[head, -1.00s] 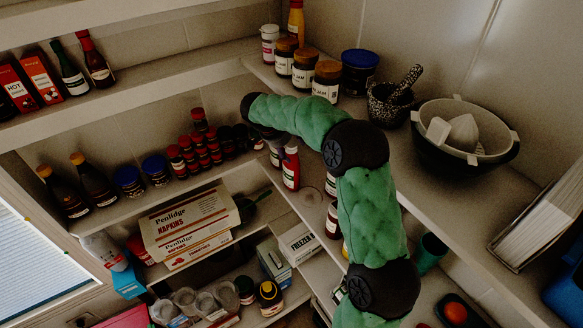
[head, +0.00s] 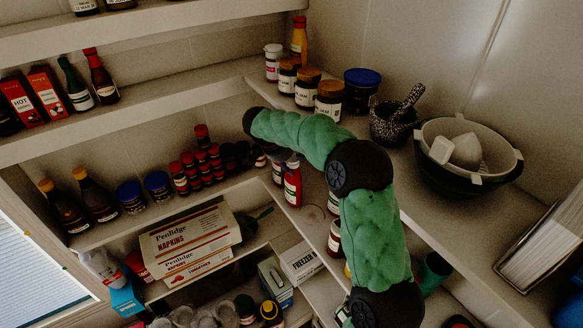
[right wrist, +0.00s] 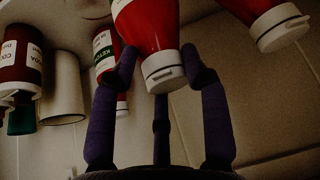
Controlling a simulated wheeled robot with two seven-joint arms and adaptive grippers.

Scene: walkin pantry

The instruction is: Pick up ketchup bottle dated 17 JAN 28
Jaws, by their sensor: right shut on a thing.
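In the right wrist view, a red ketchup bottle (right wrist: 148,28) with a white cap sits between the purple fingers of my right gripper (right wrist: 160,54), which is shut on it. Its date does not show. Another red bottle (right wrist: 106,62) with a green and white ketchup label stands just left, partly behind a finger. A further red bottle with a white cap (right wrist: 278,27) is at the upper right. In the head view, red bottles (head: 292,184) stand on the right-hand shelf below my forearm; my right gripper is mostly hidden there. My left gripper is not in view.
A brown-red sauce bottle (right wrist: 20,58) and a pale cylinder (right wrist: 63,92) are left of the fingers. Small red-capped jars (head: 197,170) fill the shelf corner.

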